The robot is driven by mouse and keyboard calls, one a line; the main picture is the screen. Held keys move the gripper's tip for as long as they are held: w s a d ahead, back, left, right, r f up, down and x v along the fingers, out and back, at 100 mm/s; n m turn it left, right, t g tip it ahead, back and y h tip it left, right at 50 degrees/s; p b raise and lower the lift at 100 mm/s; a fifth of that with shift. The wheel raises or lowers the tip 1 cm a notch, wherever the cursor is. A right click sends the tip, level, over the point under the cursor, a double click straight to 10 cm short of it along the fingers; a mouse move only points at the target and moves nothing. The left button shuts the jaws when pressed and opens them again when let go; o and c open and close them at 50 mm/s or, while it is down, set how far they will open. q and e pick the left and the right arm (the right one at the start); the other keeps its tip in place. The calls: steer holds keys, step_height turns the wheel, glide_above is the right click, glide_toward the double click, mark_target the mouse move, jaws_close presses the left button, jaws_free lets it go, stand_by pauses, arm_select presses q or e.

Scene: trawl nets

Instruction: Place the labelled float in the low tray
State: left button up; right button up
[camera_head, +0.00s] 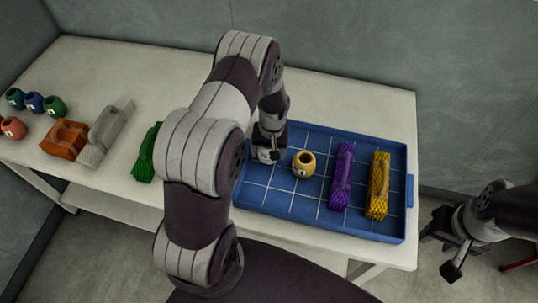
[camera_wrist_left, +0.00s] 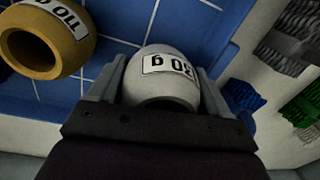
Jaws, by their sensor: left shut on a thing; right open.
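A white float (camera_wrist_left: 165,88) with a printed label is held between the fingers of my left gripper (camera_wrist_left: 160,85). In the head view the float (camera_head: 265,155) and my left gripper (camera_head: 269,147) are at the left part of the low blue tray (camera_head: 325,229). I cannot tell whether the float touches the tray floor. A yellow labelled float (camera_head: 304,163) stands in the tray just right of it, and also shows in the left wrist view (camera_wrist_left: 45,38). My right gripper (camera_head: 447,251) is open and empty, off the table's right end.
The tray also holds a purple net bundle (camera_head: 342,176) and a yellow one (camera_head: 379,186). Left of it are green (camera_head: 147,153), grey (camera_head: 104,134) and orange (camera_head: 66,139) bundles and several small floats. My left arm hides part of the table.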

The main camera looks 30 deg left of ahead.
mark_target(268, 157)
arm_select(q)
steer(key=f, duration=0.2)
steer(key=shift+s+f, duration=0.2)
steer(key=shift+f, duration=0.15)
steer(key=shift+w+f, duration=0.2)
steer(key=shift+f, duration=0.15)
steer(key=shift+s+f, duration=0.1)
steer(key=o, duration=0.8)
